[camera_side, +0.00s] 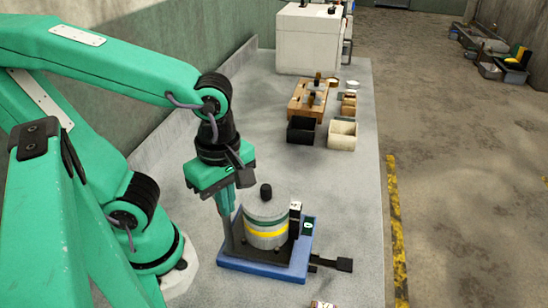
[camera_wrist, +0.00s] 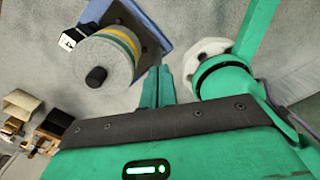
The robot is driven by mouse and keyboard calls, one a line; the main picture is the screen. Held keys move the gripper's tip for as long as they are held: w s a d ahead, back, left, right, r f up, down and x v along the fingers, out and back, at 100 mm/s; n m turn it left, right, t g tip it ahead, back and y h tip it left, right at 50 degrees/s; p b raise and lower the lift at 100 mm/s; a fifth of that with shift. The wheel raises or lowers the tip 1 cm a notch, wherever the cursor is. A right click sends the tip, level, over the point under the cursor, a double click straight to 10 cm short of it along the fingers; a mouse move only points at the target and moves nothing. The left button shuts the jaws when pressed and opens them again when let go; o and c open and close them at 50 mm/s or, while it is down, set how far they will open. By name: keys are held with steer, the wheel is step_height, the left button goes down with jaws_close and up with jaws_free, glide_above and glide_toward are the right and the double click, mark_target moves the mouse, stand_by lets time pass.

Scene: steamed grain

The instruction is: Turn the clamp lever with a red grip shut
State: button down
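A grey cylinder (camera_side: 265,222) with yellow and green bands and a black knob on top stands on a blue base (camera_side: 262,266). A black upright block with a white label (camera_side: 295,217) is at its right side. A black flat arm (camera_side: 332,263) sticks out from the base to the right. I see no red grip in either view. My gripper (camera_side: 226,207) points down just left of the cylinder, apart from the knob. In the wrist view its fingers (camera_wrist: 157,87) lie together with nothing seen between them, beside the cylinder (camera_wrist: 107,58).
A dark bin (camera_side: 301,130) and a cream bin (camera_side: 342,135) stand farther back, with a wooden block (camera_side: 307,100) behind them. A white box-shaped machine (camera_side: 308,40) is at the far end. The bench is clear between the bins and the blue base.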

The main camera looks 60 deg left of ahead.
steer(key=shift+s+d, duration=0.1)
steer(key=shift+d, duration=0.25)
stand_by(0.4)
steer(key=shift+r, duration=0.1)
steer(key=shift+r, duration=2.9)
steer(key=shift+w+a+r, duration=0.25)
steer(key=shift+w+a, duration=0.05)
steer(key=shift+w, duration=0.3)
steer(key=shift+w+a+r, duration=0.2)
steer(key=shift+w+a, duration=0.05)
steer(key=shift+w, duration=0.35)
steer(key=shift+f, duration=0.1)
step_height(320, 180, down, 7)
